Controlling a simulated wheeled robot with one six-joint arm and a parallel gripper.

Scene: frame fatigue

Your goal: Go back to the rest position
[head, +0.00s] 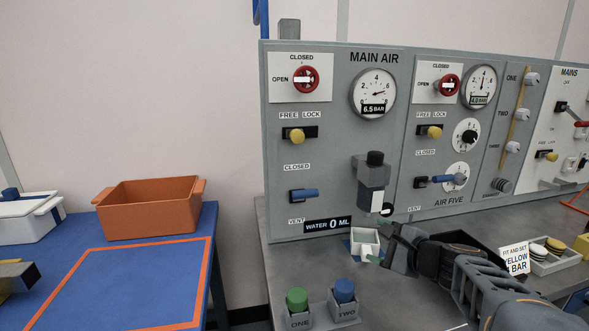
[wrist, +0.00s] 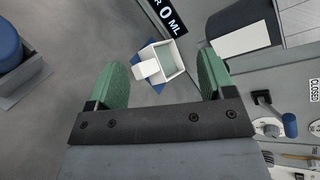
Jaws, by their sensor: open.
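My gripper (wrist: 163,88) is open and empty in the wrist view, its two green-padded fingers spread apart. A small white square cup (wrist: 162,62) with a tab handle stands on a blue patch beyond and between the fingertips. The same cup (head: 365,243) shows in the head view below the grey filter unit of the panel. In the head view my arm reaches in from the lower right, and my gripper (head: 385,250) is close to the cup's right side. Its fingers are mostly hidden by the wrist there. I cannot tell whether they touch the cup.
The MAIN AIR panel (head: 336,150) with valves and gauges stands behind the bench. Green (head: 297,299) and blue (head: 344,291) knobs stand at the bench front. A tray of discs (head: 553,262) is right. An orange bin (head: 150,208) sits on the blue table at left.

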